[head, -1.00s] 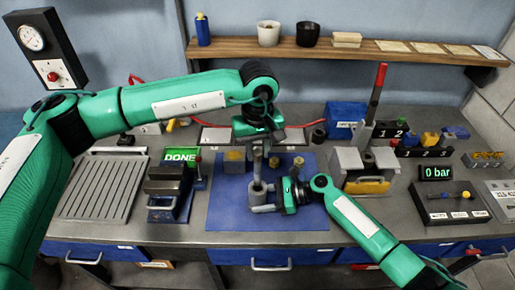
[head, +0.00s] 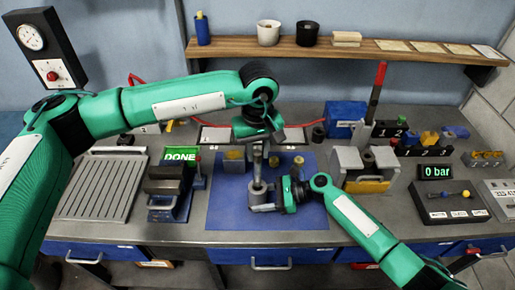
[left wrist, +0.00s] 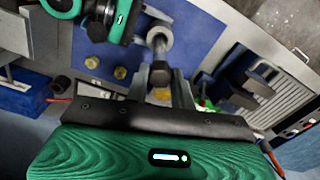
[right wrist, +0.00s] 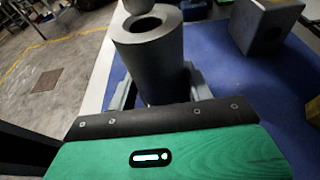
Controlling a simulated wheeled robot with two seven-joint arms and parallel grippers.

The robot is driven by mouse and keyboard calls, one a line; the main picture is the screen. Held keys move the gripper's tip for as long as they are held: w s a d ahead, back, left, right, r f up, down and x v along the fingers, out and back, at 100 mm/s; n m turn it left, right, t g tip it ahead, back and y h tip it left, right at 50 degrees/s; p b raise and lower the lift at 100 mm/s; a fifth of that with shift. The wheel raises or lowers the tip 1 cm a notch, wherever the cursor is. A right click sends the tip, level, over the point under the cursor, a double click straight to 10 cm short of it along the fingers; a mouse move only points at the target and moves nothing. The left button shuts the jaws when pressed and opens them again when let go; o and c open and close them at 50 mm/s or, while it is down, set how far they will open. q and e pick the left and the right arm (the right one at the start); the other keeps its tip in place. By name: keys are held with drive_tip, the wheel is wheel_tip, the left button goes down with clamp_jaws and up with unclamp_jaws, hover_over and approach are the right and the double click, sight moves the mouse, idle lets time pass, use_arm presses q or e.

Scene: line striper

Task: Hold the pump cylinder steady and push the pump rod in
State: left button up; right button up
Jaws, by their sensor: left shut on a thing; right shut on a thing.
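The grey pump cylinder (head: 257,197) stands upright on the blue mat (head: 225,213). In the right wrist view the cylinder (right wrist: 150,58) shows its open top. My right gripper (head: 270,207) is shut on its side, with fingers to either side of it. My left gripper (head: 258,147) is above the cylinder, shut on the upper part of the pump rod (head: 257,166). The left wrist view shows the rod's dark end (left wrist: 160,75) between the fingers.
A grey block (right wrist: 262,27) stands on the mat beside the cylinder. Small brass parts (head: 298,161) lie at the mat's back right. A vice (head: 168,190) stands left and a grey fixture (head: 350,165) right. The mat's front is clear.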

sight(258, 169)
use_arm(q)
drive_tip(key=shift+f, duration=3.8)
idle(1.4)
drive_tip(key=o, duration=1.3)
drive_tip(key=shift+r, duration=3.5)
use_arm(e)
drive_tip(key=o, duration=0.8)
drive_tip(key=shift+o, duration=0.2)
